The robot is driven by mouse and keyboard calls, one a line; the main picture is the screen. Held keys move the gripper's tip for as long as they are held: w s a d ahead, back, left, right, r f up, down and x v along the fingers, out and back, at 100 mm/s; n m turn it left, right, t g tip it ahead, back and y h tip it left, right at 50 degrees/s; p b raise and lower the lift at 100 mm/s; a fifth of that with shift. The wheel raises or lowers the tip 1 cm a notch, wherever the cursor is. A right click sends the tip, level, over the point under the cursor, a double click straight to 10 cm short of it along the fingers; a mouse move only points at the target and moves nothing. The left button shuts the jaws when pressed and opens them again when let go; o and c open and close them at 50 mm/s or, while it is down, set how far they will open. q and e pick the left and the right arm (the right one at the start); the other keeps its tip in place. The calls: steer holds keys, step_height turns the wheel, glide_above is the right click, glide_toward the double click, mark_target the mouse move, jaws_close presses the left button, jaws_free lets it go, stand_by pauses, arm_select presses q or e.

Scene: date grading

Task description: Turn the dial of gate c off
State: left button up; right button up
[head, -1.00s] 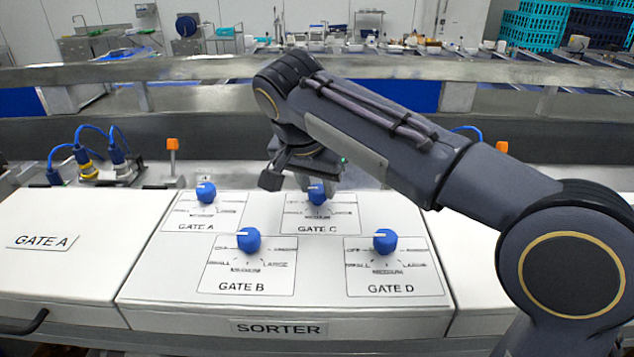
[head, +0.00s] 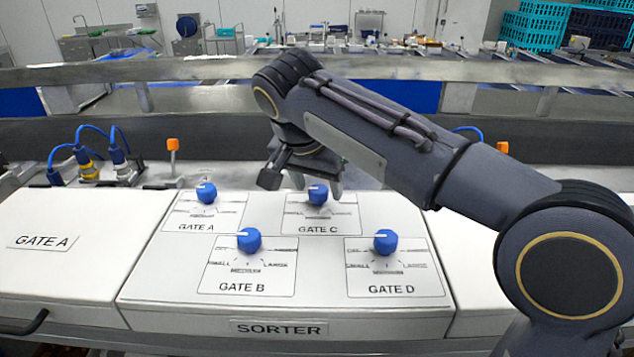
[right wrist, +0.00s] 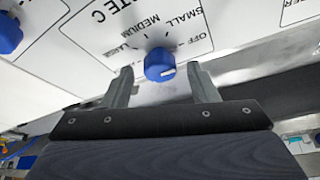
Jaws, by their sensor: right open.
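The blue dial of gate C (head: 317,194) stands on the sloping white sorter panel (head: 180,280), at the back right of the dial group. In the right wrist view the same dial (right wrist: 159,66) shows between and just ahead of the fingertips, with the upside-down SMALL, MEDIUM and OFF print beyond. My right gripper (head: 317,184) is open behind and around the dial, with a gap on each side. My left gripper is not in view.
Dials for gate A (head: 206,193), gate B (head: 249,240) and gate D (head: 385,241) share the panel. Blue cables (head: 92,135) and an orange-topped post (head: 173,146) stand behind it at left. A metal rail (head: 200,70) runs across the back.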

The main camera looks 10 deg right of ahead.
steer(key=v, duration=0.7)
steer(key=shift+r, duration=0.3)
steer(key=shift+s+a, duration=0.1)
steer(key=shift+s, duration=0.05)
